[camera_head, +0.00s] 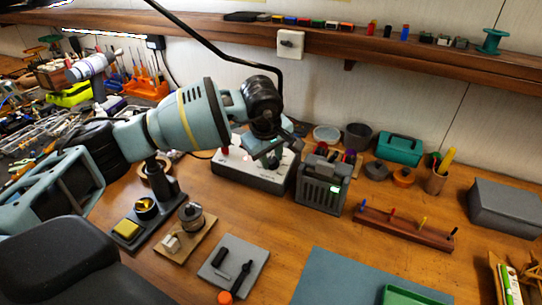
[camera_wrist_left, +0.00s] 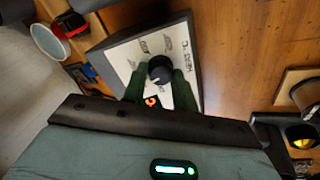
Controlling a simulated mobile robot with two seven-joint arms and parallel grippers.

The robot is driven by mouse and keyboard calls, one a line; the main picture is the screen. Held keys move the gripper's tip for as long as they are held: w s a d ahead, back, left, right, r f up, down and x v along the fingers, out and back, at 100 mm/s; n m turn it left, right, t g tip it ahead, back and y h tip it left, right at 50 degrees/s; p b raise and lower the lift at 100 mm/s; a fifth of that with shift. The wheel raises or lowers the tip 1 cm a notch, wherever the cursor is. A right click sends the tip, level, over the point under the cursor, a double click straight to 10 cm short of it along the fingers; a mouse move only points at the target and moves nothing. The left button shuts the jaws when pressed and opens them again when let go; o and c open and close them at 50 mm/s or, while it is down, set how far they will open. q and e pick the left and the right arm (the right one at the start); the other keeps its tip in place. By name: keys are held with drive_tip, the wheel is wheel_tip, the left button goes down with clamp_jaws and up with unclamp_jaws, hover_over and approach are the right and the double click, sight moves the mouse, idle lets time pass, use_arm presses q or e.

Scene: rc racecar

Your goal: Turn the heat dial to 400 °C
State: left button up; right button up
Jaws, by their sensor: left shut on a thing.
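The heat dial (camera_wrist_left: 160,70) is a round black knob on the white top panel of a station box (camera_wrist_left: 126,52). Printed labels surround the knob in the left wrist view, too small to read surely. In the head view the box (camera_head: 238,173) stands on the bench below my left gripper (camera_head: 272,159), which hides the knob. My right gripper is not in view.
A grey vented unit (camera_head: 321,184) with a green display stands right of the box. Small bowls and a teal case (camera_head: 400,148) are behind.

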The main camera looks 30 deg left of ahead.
use_arm(q)
drive_tip(key=m, duration=0.4)
drive_tip(key=shift+m, duration=0.3)
drive_tip(key=m, duration=0.4)
drive_tip(key=shift+m+y, duration=0.3)
drive_tip(key=m, duration=0.4)
drive_tip(key=shift+s+d+t, duration=0.1)
drive_tip(key=shift+t, duration=0.2)
drive_tip(key=shift+m, duration=2.1)
drive_tip(key=o, duration=1)
drive_tip(key=shift+s, duration=0.1)
